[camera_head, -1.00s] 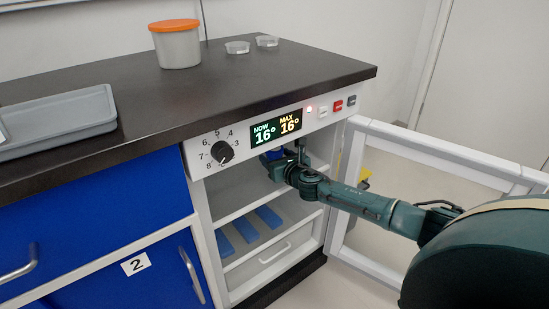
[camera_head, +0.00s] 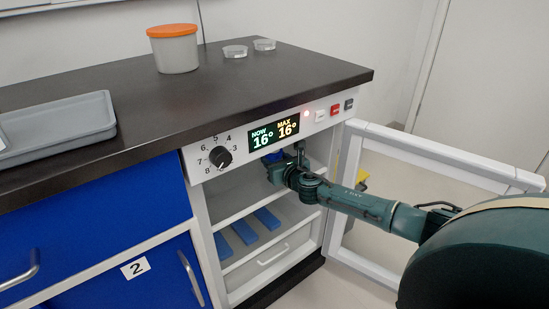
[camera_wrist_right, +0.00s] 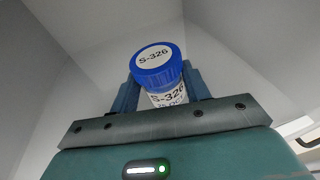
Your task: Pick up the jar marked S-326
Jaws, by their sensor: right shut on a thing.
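The jar marked S-326 (camera_wrist_right: 158,66) has a blue lid and a white label, and shows in the right wrist view between the two fingers. My right gripper (camera_wrist_right: 160,85) is shut on it. In the head view the right gripper (camera_head: 283,168) reaches into the upper compartment of the open cabinet (camera_head: 200,205), just below the display panel. Only a bit of blue of the jar (camera_head: 275,157) shows there. I cannot tell whether the jar touches the shelf. My left gripper is not in view.
The cabinet door (camera_head: 430,150) stands open to the right, beside my right arm. Blue strips (camera_head: 245,232) lie on the lower shelf. On the dark countertop (camera_head: 130,100) are an orange-lidded tub (camera_head: 175,52), two clear dishes (camera_head: 236,51) and a grey tray (camera_head: 55,135).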

